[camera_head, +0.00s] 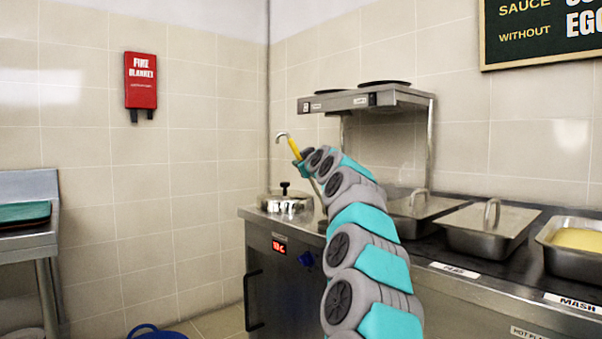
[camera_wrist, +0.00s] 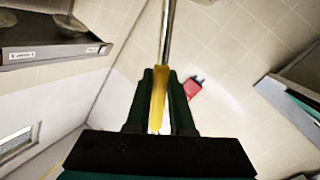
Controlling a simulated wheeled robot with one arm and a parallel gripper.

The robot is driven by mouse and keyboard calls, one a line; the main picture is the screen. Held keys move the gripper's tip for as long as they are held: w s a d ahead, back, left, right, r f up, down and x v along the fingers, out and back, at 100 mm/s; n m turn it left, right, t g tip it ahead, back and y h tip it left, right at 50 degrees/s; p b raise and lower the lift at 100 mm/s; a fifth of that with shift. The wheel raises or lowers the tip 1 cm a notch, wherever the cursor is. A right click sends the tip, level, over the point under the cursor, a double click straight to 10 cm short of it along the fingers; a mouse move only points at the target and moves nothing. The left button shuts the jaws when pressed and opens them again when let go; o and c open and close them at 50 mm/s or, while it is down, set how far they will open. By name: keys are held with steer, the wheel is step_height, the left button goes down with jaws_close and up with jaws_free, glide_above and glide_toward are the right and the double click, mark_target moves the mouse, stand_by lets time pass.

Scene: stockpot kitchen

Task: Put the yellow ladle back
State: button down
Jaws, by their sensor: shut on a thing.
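The yellow ladle (camera_head: 294,149) is held upright but tilted, its hooked end up, just above and right of the lidded steel stockpot (camera_head: 285,203). A thin metal shaft runs down from it beside the pot; its bowl is hidden behind my arm. In the wrist view the yellow handle (camera_wrist: 158,98) lies between the dark fingers of my gripper (camera_wrist: 161,72), which is shut on it. The metal part of the ladle extends beyond the fingertips. The pot's lid with a black knob is on.
A steel shelf unit (camera_head: 368,99) stands behind the counter. Lidded pans (camera_head: 490,228) and an open pan of yellow food (camera_head: 578,240) fill the counter to the right. A red fire blanket case (camera_head: 140,80) hangs on the left wall. A blue bucket (camera_head: 155,332) is on the floor.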

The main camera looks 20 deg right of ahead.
steer(key=shift+w+r, duration=0.1)
steer(key=shift+w, duration=0.05)
steer(key=shift+f, duration=1.8)
steer(key=shift+f, duration=0.15)
steer(key=c, duration=0.8)
jaws_free()
